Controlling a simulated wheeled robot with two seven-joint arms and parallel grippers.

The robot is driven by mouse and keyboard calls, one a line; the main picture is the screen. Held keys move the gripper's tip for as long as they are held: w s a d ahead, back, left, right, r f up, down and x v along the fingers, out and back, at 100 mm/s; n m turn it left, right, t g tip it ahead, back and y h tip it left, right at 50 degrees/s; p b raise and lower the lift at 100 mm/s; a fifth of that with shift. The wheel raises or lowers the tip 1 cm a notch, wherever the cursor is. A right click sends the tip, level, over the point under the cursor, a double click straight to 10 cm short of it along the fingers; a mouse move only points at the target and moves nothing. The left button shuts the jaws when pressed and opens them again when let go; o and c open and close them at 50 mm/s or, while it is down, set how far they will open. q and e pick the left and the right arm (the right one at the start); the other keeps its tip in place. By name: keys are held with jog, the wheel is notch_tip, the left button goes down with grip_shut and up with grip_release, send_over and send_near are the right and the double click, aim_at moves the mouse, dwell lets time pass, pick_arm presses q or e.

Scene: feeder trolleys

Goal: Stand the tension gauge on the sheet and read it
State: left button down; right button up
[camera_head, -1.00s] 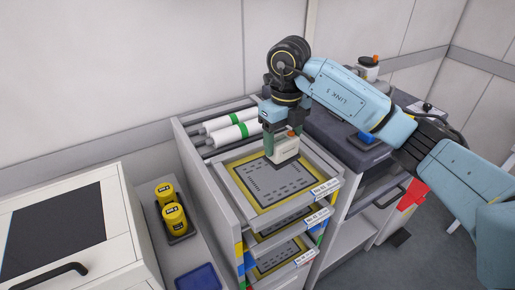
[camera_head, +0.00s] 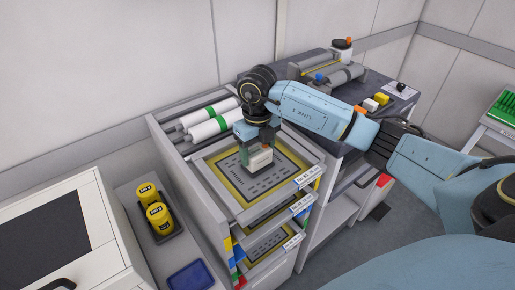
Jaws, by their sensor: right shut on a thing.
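The tension gauge (camera_head: 260,160) is a small pale block with a dark green part. It is held over the back part of the sheet (camera_head: 276,186), a grey patterned panel with a yellow border lying in the top frame of the rack. My right gripper (camera_head: 257,148) points down and is shut on the gauge. The gauge looks upright and very near the sheet, but I cannot tell whether it touches. Its reading cannot be made out. The gripper and gauge hide part of the sheet. My left gripper is not in view.
More framed sheets lie below in the rack (camera_head: 226,246). White rollers with green bands (camera_head: 207,130) lie behind. Two yellow containers (camera_head: 159,216) stand in a tray at the left. A dark-topped trolley (camera_head: 338,88) with several items stands at the right, under my arm.

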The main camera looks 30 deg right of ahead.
aim_at(257, 150)
jog(key=shift+f, duration=0.15)
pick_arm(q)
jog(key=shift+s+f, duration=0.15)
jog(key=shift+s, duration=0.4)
pick_arm(e)
jog(key=o, duration=1.4)
jog(key=shift+r, duration=0.4)
pick_arm(q)
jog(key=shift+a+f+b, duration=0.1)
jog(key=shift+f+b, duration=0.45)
jog(key=shift+b, duration=0.15)
pick_arm(e)
notch_tip(257, 150, up, 12)
jog(key=shift+f, duration=0.2)
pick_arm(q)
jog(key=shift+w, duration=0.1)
